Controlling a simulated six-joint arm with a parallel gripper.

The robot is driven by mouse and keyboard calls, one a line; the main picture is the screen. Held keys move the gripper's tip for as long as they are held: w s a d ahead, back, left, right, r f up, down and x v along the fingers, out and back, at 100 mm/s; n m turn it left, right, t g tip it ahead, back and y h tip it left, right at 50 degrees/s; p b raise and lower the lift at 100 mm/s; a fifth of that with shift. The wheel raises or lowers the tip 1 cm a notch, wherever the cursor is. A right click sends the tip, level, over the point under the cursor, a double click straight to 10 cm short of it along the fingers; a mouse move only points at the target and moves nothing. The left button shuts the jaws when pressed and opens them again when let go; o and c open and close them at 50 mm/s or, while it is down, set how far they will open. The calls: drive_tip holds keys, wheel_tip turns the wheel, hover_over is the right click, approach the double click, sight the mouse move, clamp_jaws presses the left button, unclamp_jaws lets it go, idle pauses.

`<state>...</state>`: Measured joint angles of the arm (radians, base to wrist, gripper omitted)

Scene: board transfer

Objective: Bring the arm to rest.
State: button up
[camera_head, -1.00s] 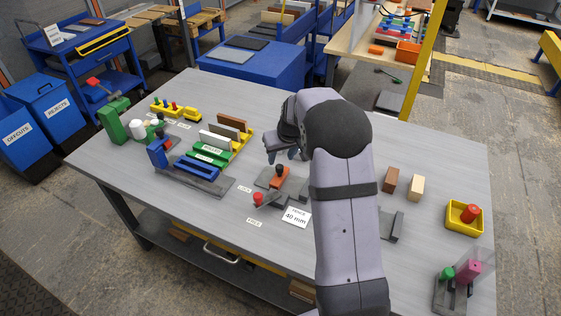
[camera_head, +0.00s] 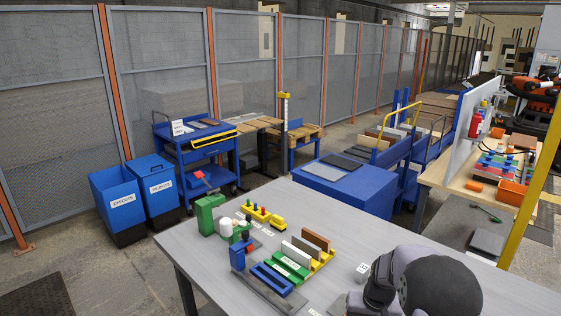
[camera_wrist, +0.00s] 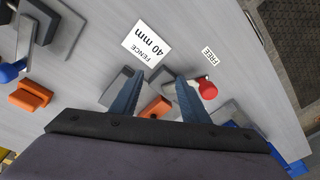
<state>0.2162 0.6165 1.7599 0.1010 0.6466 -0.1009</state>
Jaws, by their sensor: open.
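My gripper (camera_wrist: 157,97) is open in the wrist view, its two fingers spread apart above the grey table with nothing held between them. An orange block (camera_wrist: 157,107) on a grey fixture shows between and below the fingers, and a red knob (camera_wrist: 208,90) shows just right of the right finger. In the head view only the upper part of my arm shows at the bottom right; the fingertips there are hidden or out of frame.
A white "FENCE 40 mm" card (camera_wrist: 146,43) lies beyond the fingers. Another orange block (camera_wrist: 30,96) lies at left. In the head view, coloured racks and blocks, including a green block (camera_head: 209,214), stand on the table (camera_head: 205,262). Blue bins (camera_head: 118,203) stand beyond its left edge.

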drive_tip(key=s+g, duration=0.1)
drive_tip(key=s, duration=0.2)
drive_tip(key=s+a+f, duration=0.1)
drive_tip(key=s, duration=0.3)
drive_tip(key=s+a+g, duration=0.1)
drive_tip(key=s, duration=0.3)
drive_tip(key=shift+s+a+f+g, duration=0.1)
drive_tip(key=shift+s+f+g, duration=0.1)
drive_tip(key=shift+g, duration=0.1)
drive_tip(key=s+a+r+n+g, duration=0.1)
drive_tip(key=s+a+r, duration=0.1)
drive_tip(key=s, duration=0.5)
drive_tip(key=s+a+r, duration=0.2)
drive_tip(key=s, duration=0.5)
drive_tip(key=r, duration=0.1)
drive_tip(key=w+a+r+t, duration=0.1)
drive_tip(key=a+r+n+t, duration=0.1)
drive_tip(key=r, duration=0.1)
drive_tip(key=shift+w+a, duration=0.15)
drive_tip(key=shift+w, duration=0.15)
drive_tip(key=shift+f, duration=0.1)
drive_tip(key=shift+c, duration=0.5)
